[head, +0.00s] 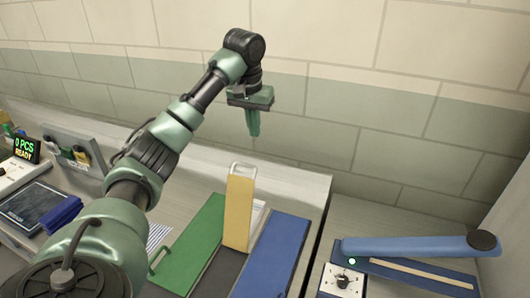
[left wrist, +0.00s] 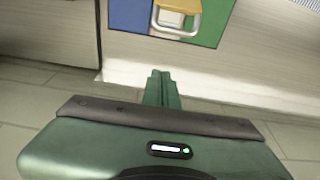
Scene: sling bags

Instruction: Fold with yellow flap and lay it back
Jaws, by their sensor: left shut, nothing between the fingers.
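A yellow flap (head: 239,208) with a light metal handle (head: 243,168) at its top stands nearly upright between a green panel (head: 193,245) and a blue panel (head: 271,256). In the left wrist view the yellow flap (left wrist: 183,5) and its handle (left wrist: 175,26) show at the top edge, partly cut off. My left gripper (head: 253,136) is shut and empty, pointing down in the air above and behind the flap, apart from it. Its closed fingers (left wrist: 160,75) show below the handle in the left wrist view. My right gripper is not in view.
A blue press arm (head: 410,246) with a round black end lies at the right, beside a small device with a black knob (head: 342,282). A display reading "0 PCS READY" (head: 27,148) and a dark blue block (head: 61,214) are at the left. A tiled wall (head: 330,120) stands behind.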

